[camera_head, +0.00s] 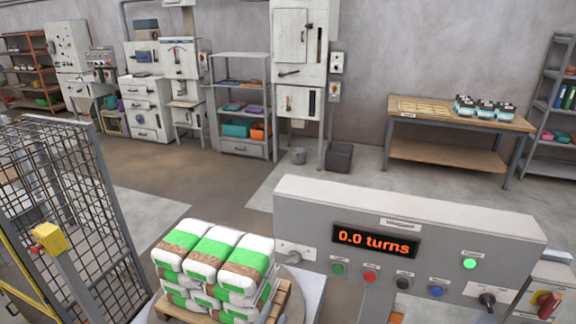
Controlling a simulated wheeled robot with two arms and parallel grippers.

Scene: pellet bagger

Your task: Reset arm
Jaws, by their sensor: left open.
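My left gripper (386,311) shows only in part at the bottom edge, in front of the grey control panel (300,208). Its orange-brown fingertips are apart with nothing seen between them; the rest of it is out of frame. The panel's display (376,240) reads "0.0 turns". A green lamp (469,263) glows at its right. A row of small coloured buttons and a black knob (487,299) sit below. My right gripper is not in view.
White-and-green bags (212,252) are stacked on a wooden pallet (283,304) left of the panel. A mesh fence (62,190) and a yellow-topped post (49,238) stand at left. A wooden table (440,118) stands at the back right. Open floor lies between.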

